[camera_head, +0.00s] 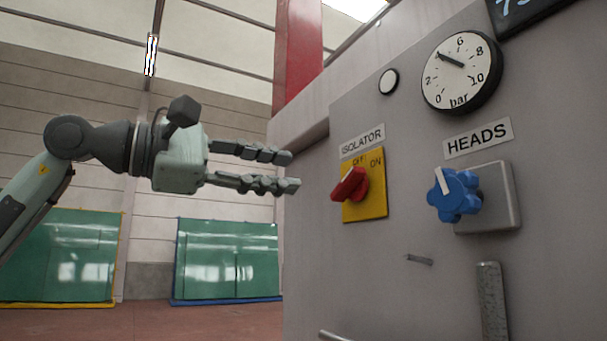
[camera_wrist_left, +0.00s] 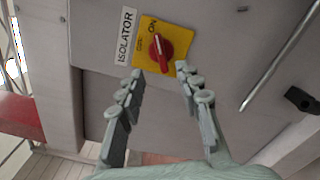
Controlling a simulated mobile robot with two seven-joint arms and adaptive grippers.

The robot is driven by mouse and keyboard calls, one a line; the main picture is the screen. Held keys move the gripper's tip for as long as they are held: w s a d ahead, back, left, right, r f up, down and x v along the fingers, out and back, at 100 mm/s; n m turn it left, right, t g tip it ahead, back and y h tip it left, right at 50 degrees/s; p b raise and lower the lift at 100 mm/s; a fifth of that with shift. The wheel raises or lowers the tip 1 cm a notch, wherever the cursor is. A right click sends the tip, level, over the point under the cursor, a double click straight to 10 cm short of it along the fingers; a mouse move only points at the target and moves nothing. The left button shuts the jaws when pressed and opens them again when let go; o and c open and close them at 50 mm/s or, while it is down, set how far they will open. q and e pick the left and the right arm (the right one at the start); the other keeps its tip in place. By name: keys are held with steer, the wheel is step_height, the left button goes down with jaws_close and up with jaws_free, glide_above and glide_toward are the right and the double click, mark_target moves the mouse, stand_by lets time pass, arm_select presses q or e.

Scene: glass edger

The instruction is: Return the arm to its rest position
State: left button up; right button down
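My left gripper (camera_head: 295,170) reaches in from the left and is level with the isolator switch. Its two fingers are apart with nothing between them, also in the left wrist view (camera_wrist_left: 160,80). The red isolator knob (camera_head: 349,184) sits on a yellow plate (camera_head: 372,205) marked OFF and ON. The fingertips are a short way from the knob and do not appear to touch it. In the left wrist view the knob (camera_wrist_left: 160,52) is beyond the open fingertips; I cannot tell surely which mark it points to. My right gripper is not in view.
The grey machine panel (camera_head: 310,240) stands close on the right. A blue HEADS knob (camera_head: 454,194), a pressure gauge (camera_head: 461,73) and a metal handle (camera_head: 492,300) project from it. Green glass sheets (camera_head: 228,258) stand against the back wall.

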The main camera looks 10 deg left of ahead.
arm_select(q)
steer(key=shift+s+a, duration=0.25)
steer(key=shift+a, duration=0.1)
stand_by(0.3)
